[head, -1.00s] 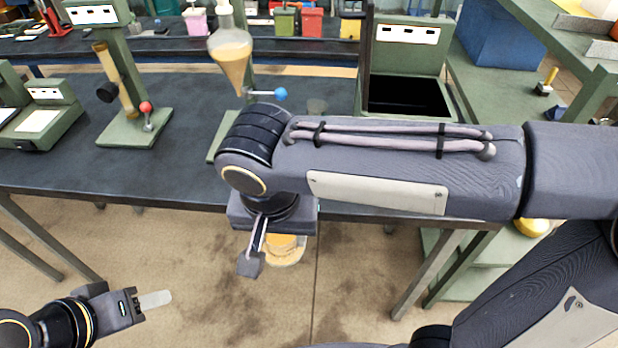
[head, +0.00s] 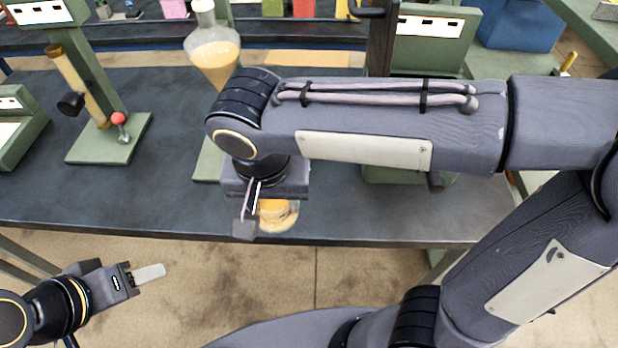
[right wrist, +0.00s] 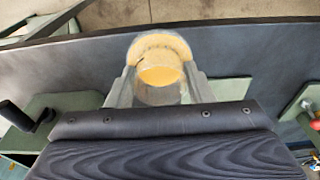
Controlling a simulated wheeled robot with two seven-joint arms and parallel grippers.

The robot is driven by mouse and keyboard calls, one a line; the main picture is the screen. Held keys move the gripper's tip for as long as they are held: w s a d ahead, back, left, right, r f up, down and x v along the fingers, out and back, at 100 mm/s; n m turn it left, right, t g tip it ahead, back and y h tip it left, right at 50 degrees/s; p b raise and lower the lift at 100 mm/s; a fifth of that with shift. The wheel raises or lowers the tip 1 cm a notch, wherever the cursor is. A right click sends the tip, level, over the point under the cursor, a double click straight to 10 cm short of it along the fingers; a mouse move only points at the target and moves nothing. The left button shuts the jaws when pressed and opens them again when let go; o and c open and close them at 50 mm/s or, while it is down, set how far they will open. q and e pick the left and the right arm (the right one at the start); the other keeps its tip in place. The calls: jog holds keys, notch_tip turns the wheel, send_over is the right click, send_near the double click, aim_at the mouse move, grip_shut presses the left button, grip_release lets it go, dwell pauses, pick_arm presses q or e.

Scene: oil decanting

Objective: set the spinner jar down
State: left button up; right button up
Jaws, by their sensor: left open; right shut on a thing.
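The spinner jar (head: 277,216) is a clear jar with amber oil in it, partly hidden under my right arm in the head view. My right gripper (head: 250,215) is shut on it and holds it at the front edge of the dark bench (head: 400,212). In the right wrist view the jar (right wrist: 160,70) sits between the two fingers of the right gripper (right wrist: 160,90), with its round amber top visible. I cannot tell whether its base touches the bench. My left gripper (head: 150,273) is open and empty at the lower left, over the floor.
A glass funnel of amber oil (head: 214,60) hangs on a green stand behind my right wrist. A green stand with a red-knobbed valve (head: 118,120) is to the left. A green machine (head: 428,50) stands at the back right. Bare bench top lies left of the jar.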

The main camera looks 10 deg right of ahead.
jog(key=w+d+f+p, duration=0.1)
jog(key=w+d+f, duration=0.2)
jog(key=w+d, duration=0.2)
send_near(313, 195)
jog(key=shift+w+a+f, duration=0.1)
jog(key=shift+a+f, duration=0.2)
jog(key=shift+f, duration=0.3)
jog(key=shift+w+d+f+p, duration=0.25)
jog(key=shift+f+p, duration=0.05)
jog(key=shift+f, duration=0.15)
jog(key=shift+w+d+f, duration=0.1)
jog(key=shift+f, duration=0.75)
jog(key=shift+w+d+f, duration=0.1)
jog(key=shift+f, duration=0.8)
jog(key=shift+f, duration=0.2)
jog(key=o, duration=1)
jog(key=shift+o, duration=0.2)
jog(key=shift+r, duration=0.1)
